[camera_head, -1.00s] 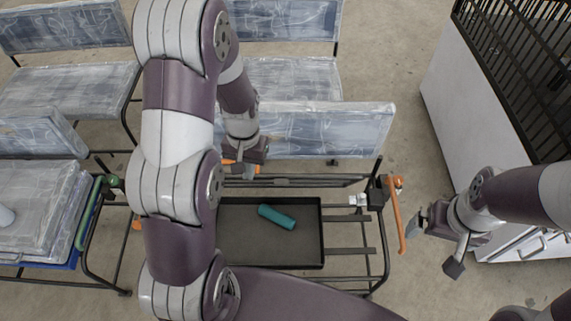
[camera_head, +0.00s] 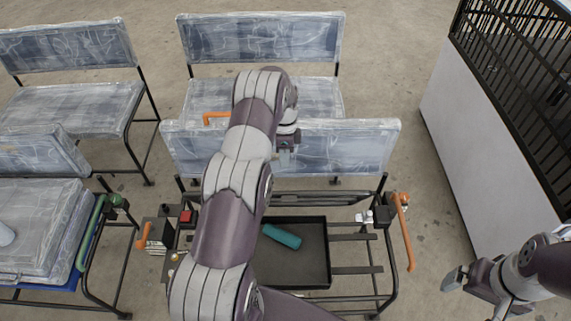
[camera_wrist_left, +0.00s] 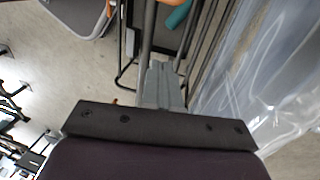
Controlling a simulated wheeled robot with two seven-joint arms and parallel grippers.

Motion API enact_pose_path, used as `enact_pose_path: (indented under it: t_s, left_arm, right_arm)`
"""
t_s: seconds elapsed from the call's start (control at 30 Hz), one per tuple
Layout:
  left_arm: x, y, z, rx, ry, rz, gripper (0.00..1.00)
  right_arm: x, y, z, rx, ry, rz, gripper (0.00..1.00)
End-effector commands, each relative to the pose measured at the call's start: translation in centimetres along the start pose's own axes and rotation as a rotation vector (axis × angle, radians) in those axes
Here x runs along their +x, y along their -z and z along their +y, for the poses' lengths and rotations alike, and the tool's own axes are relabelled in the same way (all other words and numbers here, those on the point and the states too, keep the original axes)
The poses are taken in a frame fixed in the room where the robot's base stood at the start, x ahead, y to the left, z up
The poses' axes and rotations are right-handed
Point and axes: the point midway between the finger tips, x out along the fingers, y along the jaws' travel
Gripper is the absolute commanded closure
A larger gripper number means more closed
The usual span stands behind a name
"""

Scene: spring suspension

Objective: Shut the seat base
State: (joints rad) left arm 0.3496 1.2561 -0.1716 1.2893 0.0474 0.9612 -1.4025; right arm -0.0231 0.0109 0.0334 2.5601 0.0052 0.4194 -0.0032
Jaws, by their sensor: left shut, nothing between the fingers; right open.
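A plastic-wrapped grey-blue panel (camera_head: 345,148), which I take for the raised seat base, stands upright at the back of the black metal seat frame (camera_head: 385,258). It may be overlapping the backrest; I cannot tell. The frame below is uncovered. My left gripper (camera_head: 284,157) is shut and empty in front of the panel's upper middle. In the left wrist view its closed fingers (camera_wrist_left: 163,85) point toward the frame, and the clear-wrapped panel (camera_wrist_left: 265,65) is close on the right. Contact is unclear. My right gripper (camera_head: 474,295) is open and empty, right of the frame.
A black tray (camera_head: 318,272) in the frame holds a teal cylinder (camera_head: 281,236). Orange handles (camera_head: 403,232) stick out at the frame's sides. Another wrapped seat (camera_head: 35,225) stands at left, and more seats stand behind. A white cabinet with black bars (camera_head: 490,140) is at right.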

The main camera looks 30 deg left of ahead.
Motion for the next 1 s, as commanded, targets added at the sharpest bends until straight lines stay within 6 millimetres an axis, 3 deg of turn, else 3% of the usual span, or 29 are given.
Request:
enact_pose_path:
  t_s: [0.03,0.2,0.23,0.4,0.6,1.0]
  left_arm:
    - [1.9,0.0,-0.3,0.0,0.002,0.0,1.0]
    - [5.0,0.0,-0.2,0.0,0.0,0.0,1.0]
    - [4.7,0.0,0.1,-0.001,-0.003,-0.001,1.0]
    - [6.7,0.0,1.5,0.0,-0.002,-0.001,1.0]
    - [8.1,0.0,3.0,0.0,0.0,0.0,1.0]
    - [8.5,0.0,3.2,-0.001,0.002,0.0,1.0]
  right_arm:
    - [2.4,-0.3,0.0,0.0,0.0,0.0,0.0]
    - [5.5,-0.7,0.0,0.0,0.0,-0.001,0.0]
    - [4.2,-0.6,0.0,0.0,0.0,-0.002,0.0]
    - [2.9,-0.3,0.0,0.0,0.0,0.001,0.0]
    - [2.4,-0.3,0.0,0.0,0.0,0.001,0.0]
    - [2.5,-0.3,0.0,0.0,0.0,0.0,0.0]
